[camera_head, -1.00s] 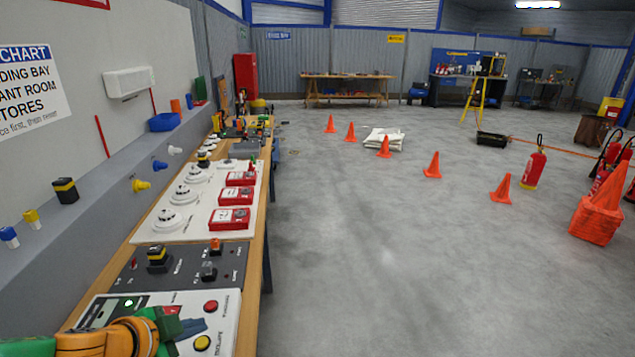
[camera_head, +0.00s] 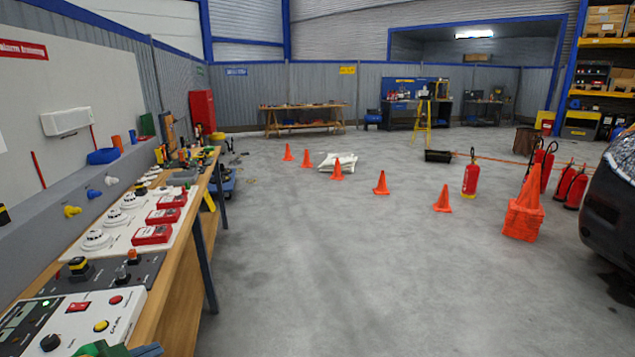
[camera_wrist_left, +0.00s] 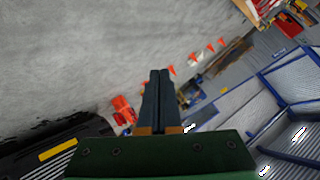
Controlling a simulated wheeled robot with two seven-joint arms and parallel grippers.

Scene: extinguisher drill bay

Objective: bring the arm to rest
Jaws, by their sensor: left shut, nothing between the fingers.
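My left gripper (camera_head: 147,350) shows only at the bottom edge of the head view, a sliver of green body and dark fingers in front of the near end of the workbench (camera_head: 180,315). The rest of that arm is cut off by the frame. In the left wrist view the two dark fingers of the left gripper (camera_wrist_left: 160,74) lie together, shut with nothing between them. Beyond them are the grey floor and a tilted view of the bay. My right gripper is in neither view.
The bench on the left carries a grey control panel (camera_head: 75,322), red call points (camera_head: 152,234) and white detectors (camera_head: 97,239). Orange cones (camera_head: 381,183) and a red extinguisher (camera_head: 470,178) stand on the floor. A dark vehicle (camera_head: 612,205) is at the right.

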